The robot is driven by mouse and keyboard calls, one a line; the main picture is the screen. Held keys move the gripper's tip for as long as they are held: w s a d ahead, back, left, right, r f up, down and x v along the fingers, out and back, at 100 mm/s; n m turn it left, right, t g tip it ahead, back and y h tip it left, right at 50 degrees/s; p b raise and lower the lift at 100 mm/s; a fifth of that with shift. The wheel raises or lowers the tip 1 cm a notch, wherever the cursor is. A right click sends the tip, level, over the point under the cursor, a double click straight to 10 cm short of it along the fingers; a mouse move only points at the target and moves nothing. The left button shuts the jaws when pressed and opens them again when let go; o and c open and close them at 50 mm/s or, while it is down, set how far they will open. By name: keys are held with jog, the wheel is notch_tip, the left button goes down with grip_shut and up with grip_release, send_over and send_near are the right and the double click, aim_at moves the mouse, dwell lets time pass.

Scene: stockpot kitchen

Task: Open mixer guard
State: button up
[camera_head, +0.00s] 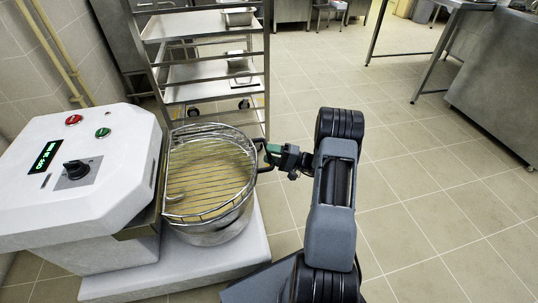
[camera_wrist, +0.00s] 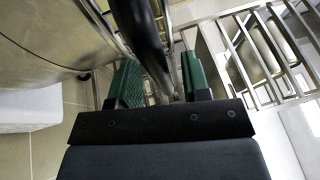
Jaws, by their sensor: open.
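The white mixer (camera_head: 80,190) stands at the left in the head view. Its round wire guard (camera_head: 208,178) lies down over the steel bowl (camera_head: 215,232). A dark handle (camera_head: 262,171) sticks out from the guard's right side. My gripper (camera_head: 270,154) is at this handle, reaching in from the right. In the wrist view my gripper (camera_wrist: 160,85) has its green fingers apart, and the dark handle (camera_wrist: 142,35) runs between them, closer to the camera at the top. Whether a finger touches the handle cannot be told. The bowl's side (camera_wrist: 50,35) fills the upper left.
A steel rack (camera_head: 205,75) with trays stands behind the bowl; its bars (camera_wrist: 270,50) also show in the wrist view. The mixer has a red button (camera_head: 74,120), a green button (camera_head: 103,133) and a black knob (camera_head: 76,169). Tiled floor (camera_head: 430,190) at the right is clear.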

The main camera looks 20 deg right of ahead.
jog(key=shift+w+a+r, duration=0.1)
jog(key=shift+w+a, duration=0.15)
jog(key=shift+a, duration=0.15)
jog(key=shift+c, duration=0.3)
grip_shut()
